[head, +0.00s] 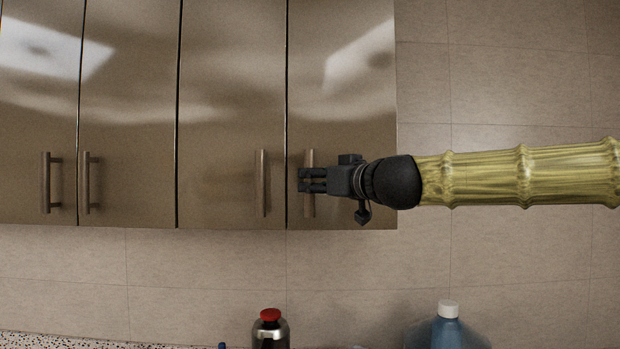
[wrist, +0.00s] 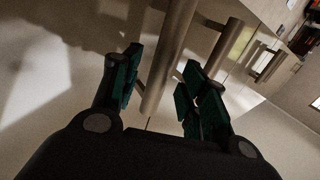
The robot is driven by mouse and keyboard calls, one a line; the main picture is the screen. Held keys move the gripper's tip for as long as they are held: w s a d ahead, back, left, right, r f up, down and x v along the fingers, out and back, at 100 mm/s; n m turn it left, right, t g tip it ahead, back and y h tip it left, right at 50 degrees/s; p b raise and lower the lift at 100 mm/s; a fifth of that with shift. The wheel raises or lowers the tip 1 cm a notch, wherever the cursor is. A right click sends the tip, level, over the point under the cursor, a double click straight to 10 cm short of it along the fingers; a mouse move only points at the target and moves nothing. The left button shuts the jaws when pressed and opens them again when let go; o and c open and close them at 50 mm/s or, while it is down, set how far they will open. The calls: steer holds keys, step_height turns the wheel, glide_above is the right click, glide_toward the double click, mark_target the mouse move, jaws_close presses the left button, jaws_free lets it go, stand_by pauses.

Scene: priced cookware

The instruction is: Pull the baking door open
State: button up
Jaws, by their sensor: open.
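No door in view carries a readable label, so I cannot tell which one is the baking door. The rightmost glossy brown wall-cabinet door (head: 345,90) is shut, with a vertical bar handle (head: 309,208) near its left edge. My gripper (head: 306,180) is in front of this handle and hides its middle. In the wrist view, my gripper's dark green finger pads stand open on both sides of a bar handle (wrist: 170,55). I cannot tell whether either pad touches it. Another bar handle (wrist: 228,45) lies just beyond the right finger.
The neighbouring door (head: 230,90) is shut, its handle (head: 262,183) close to my gripper. More shut doors continue left. Below stand a red-capped bottle (head: 270,330) and a blue bottle (head: 447,330) on the counter side. Tiled wall (head: 500,80) lies right of the cabinet.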

mark_target(313, 180)
steer(key=shift+p+x, duration=0.35)
steer(key=shift+x, duration=1.3)
jaws_close()
